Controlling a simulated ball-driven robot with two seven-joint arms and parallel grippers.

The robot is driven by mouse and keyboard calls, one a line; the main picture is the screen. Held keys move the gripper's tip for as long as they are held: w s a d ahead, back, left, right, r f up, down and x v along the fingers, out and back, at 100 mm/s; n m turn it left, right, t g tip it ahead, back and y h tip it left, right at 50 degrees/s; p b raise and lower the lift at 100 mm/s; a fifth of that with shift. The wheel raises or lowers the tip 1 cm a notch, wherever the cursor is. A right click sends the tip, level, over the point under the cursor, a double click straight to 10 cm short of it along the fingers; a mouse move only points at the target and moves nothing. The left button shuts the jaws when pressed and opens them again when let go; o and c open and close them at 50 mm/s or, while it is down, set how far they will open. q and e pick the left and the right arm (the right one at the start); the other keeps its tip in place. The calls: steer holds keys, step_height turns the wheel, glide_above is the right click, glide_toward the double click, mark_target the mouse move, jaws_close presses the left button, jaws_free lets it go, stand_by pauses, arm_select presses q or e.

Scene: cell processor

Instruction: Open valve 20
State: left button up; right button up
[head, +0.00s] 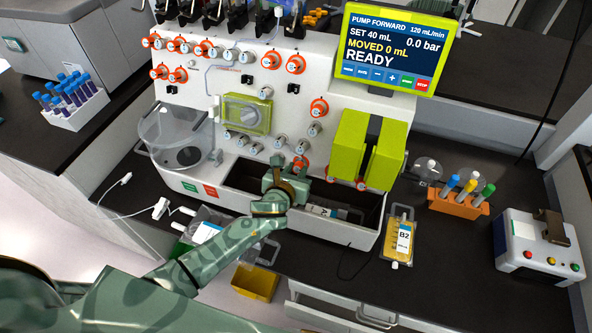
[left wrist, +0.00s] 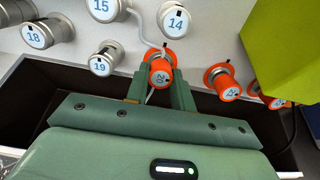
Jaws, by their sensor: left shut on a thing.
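Valve 20 (left wrist: 161,72) is an orange knob with a dark pointer mark, low on the white panel between grey valves 19 (left wrist: 102,62) and 14 (left wrist: 174,20). Its turned label is hard to read in full. My left gripper (left wrist: 161,88) has one finger on each side of the knob and is shut on it. In the head view, valve 20 (head: 298,164) shows as orange just above my left gripper (head: 290,175), which partly hides it. My right gripper is not in view.
Another orange valve (left wrist: 226,86) sits right of the gripper, close to the yellow-green block (head: 348,147). A dark trough (head: 240,178) opens below the panel. The screen (head: 385,48) reads READY, MOVED 0 mL. A B2 bag (head: 400,240) lies on the bench.

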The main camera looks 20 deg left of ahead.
arm_select(q)
steer(key=shift+n, duration=0.3)
steer(key=n, duration=0.3)
steer(key=shift+p, duration=0.4)
steer(key=n, duration=0.9)
steer(key=shift+n+p, duration=0.3)
steer(key=shift+n, duration=2.4)
steer(key=o, duration=1)
